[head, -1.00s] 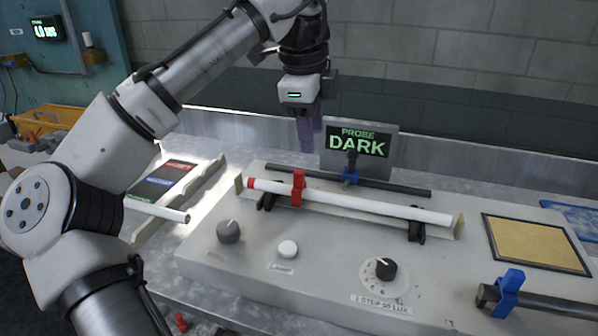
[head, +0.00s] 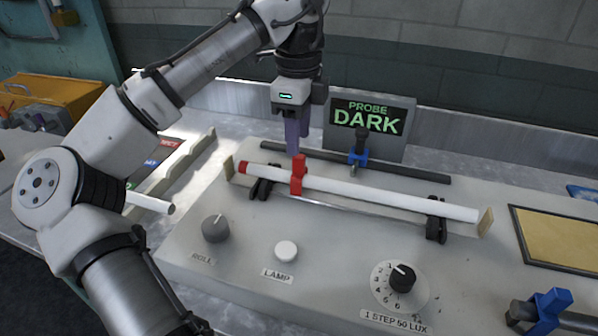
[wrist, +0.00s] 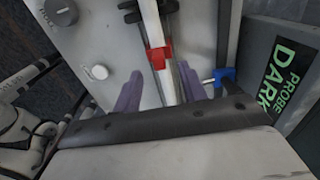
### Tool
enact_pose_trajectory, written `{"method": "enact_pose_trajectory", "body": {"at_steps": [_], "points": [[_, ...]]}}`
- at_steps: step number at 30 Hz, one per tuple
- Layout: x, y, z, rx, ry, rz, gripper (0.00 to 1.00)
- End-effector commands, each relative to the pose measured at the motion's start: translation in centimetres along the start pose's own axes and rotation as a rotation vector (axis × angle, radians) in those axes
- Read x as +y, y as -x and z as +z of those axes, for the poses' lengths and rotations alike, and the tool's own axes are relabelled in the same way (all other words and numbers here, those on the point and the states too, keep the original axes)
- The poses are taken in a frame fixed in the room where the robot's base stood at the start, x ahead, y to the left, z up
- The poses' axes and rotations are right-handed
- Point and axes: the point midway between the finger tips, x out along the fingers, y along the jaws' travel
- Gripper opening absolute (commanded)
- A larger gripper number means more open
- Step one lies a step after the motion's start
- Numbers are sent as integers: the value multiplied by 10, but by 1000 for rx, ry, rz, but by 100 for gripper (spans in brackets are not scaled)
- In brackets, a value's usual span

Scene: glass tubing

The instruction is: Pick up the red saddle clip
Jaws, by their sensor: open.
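The red saddle clip (head: 298,175) sits around the white glass tube (head: 380,196) toward the tube's left end. The tube lies across black supports on the grey bench unit. In the wrist view the clip (wrist: 158,59) shows on the tube (wrist: 152,22), ahead of my fingertips. My gripper (head: 293,140) hangs pointing down, its purple fingers just behind and above the clip in the head view. In the wrist view the open gripper (wrist: 160,88) has one finger on each side of the tube's line, with nothing held. Whether the fingertips touch anything cannot be told.
A dark rod (head: 400,172) with a blue clip (head: 358,156) runs behind the tube. A screen reading PROBE DARK (head: 368,125) stands at the back. Knobs (head: 215,228) and a dial (head: 402,279) are in front. A second blue clip (head: 549,308) is at front right.

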Motion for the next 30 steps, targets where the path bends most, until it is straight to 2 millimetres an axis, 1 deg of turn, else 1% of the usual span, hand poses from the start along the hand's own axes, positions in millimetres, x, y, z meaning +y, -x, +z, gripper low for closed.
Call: {"method": "enact_pose_trajectory", "body": {"at_steps": [5, 12, 14, 17, 22, 23, 30], "points": [[1, -12, 0, -3, 1, 0, 42], [3, -47, -2, -1, 2, 0, 42], [2, -53, -2, -1, 2, -1, 42], [2, -57, -2, 0, 2, -2, 42], [2, -57, -2, 0, 1, -2, 42], [2, -57, -2, 0, 1, -2, 39], [2, -57, -2, 0, 1, -2, 8]]}}
